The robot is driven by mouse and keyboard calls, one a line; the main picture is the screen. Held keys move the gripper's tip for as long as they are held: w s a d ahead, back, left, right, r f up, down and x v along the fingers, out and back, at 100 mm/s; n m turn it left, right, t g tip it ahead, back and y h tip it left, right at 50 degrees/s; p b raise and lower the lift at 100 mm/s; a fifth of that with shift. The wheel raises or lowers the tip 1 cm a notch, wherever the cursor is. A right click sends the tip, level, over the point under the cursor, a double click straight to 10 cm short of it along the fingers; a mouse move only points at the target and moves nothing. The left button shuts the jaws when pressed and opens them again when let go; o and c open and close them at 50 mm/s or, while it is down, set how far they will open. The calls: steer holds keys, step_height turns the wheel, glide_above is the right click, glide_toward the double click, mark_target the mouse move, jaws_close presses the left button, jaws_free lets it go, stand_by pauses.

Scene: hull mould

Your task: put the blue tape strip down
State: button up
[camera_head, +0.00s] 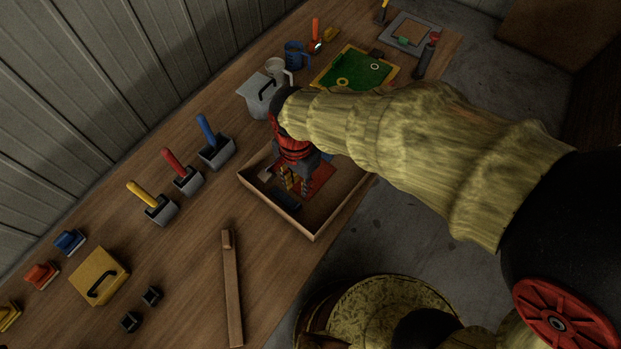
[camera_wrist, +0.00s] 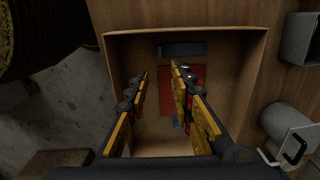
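My gripper (camera_wrist: 161,72) is over a shallow wooden tray (camera_wrist: 112,60), with its two yellow-and-black fingers apart and nothing visible between them. In the head view my gripper (camera_head: 295,186) points down into the tray (camera_head: 307,230). A dark blue strip (camera_wrist: 182,49) lies flat in the tray near one wall, beyond the fingertips and apart from them. It also shows in the head view (camera_head: 285,201). A red sheet (camera_wrist: 197,80) lies on the tray floor, partly hidden by a finger. A small blue piece (camera_wrist: 177,124) shows beside that finger; what it is, I cannot tell.
A grey lidded container (camera_head: 257,100) stands behind the tray. Blue-, red- and yellow-handled tools (camera_head: 217,150) stand to the left. A wooden bar (camera_head: 231,290) lies in front. A green board (camera_head: 352,72) and mugs (camera_head: 296,55) are farther back.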

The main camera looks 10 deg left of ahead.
steer(key=shift+r, duration=0.1)
steer(key=w+d+r+n+t+y, duration=0.1)
steer(key=w+d+r+n+t, duration=0.2)
steer(key=d+r, duration=1)
steer(key=s+d+r+n+t, duration=0.1)
steer(key=s+d+r, duration=0.2)
steer(key=d, duration=0.5)
steer(key=s+d+r+n+t+h, duration=0.1)
steer(key=s+d+r, duration=0.1)
steer(key=d, duration=0.6)
steer(key=shift+s+d+r+n+t, duration=0.3)
steer(key=shift+s+d+r+t, duration=0.1)
steer(key=shift+s, duration=0.15)
